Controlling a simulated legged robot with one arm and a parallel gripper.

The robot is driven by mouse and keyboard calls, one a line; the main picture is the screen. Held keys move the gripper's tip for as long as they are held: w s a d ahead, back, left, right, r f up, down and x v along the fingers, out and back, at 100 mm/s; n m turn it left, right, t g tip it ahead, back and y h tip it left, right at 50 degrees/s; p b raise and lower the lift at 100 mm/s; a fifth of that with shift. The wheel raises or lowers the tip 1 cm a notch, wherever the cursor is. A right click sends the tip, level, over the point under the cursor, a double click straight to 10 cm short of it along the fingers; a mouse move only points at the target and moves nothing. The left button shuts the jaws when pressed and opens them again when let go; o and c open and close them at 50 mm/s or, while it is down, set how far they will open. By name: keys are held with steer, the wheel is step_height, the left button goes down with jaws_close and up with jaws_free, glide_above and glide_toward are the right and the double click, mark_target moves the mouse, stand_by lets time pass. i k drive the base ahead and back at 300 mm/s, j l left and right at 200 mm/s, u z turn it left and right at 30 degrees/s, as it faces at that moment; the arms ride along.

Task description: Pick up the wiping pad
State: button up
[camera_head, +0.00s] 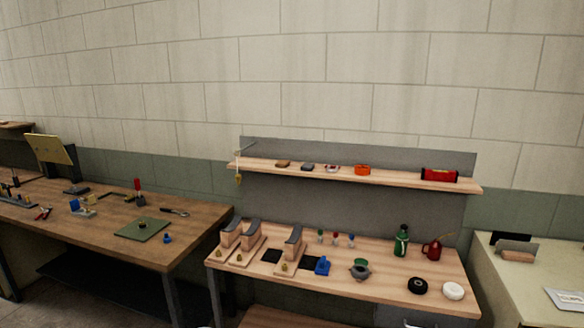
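A white round pad-like thing (453,291) lies near the front right corner of the middle workbench (340,286). It looks most like the wiping pad, but at this size I cannot be sure. A black round thing (417,286) lies just left of it, a small gap apart. My gripper is not in view.
A green bottle (401,243) and a red can (432,250) stand behind the round things. Wooden blocks (293,247) and small tools fill the bench's left half. A shelf (400,179) overhangs the back, with a red level (439,175). Another workbench (110,240) stands left, a pale cabinet (505,285) right.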

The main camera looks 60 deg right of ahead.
mark_target(323, 266)
steer(key=z, duration=1.95)
